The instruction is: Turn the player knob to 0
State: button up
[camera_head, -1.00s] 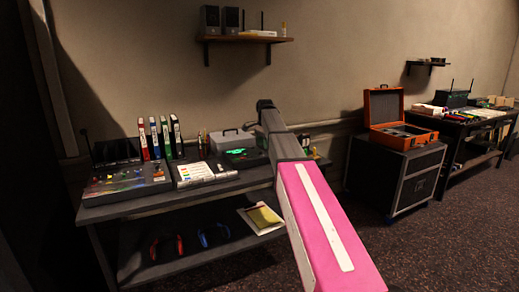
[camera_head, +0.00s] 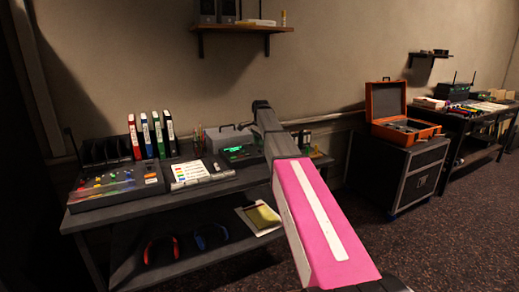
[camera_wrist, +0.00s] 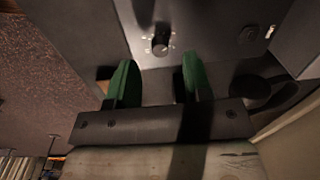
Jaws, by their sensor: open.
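A black knob (camera_wrist: 160,43) with small pale marks around it sits on a grey panel in the wrist view, probably the player knob. My gripper (camera_wrist: 157,72) is open, its two green fingers apart on either side of the knob's line. The knob shows just beyond the fingertips, in the gap between them, and nothing is held. I cannot read its setting. In the head view, a dark device with a green display (camera_head: 240,153), perhaps the player, stands on the desk, partly hidden by my pink arm. My gripper is hidden there.
The desk (camera_head: 190,201) carries a mixing console (camera_head: 115,187), several upright binders (camera_head: 150,136) and a label sheet (camera_head: 187,172). An orange case (camera_head: 385,101) stands open on a black cabinet (camera_head: 402,172).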

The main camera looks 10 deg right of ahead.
aim_at(259, 151)
jog(key=shift+f, duration=1.6)
grip_shut()
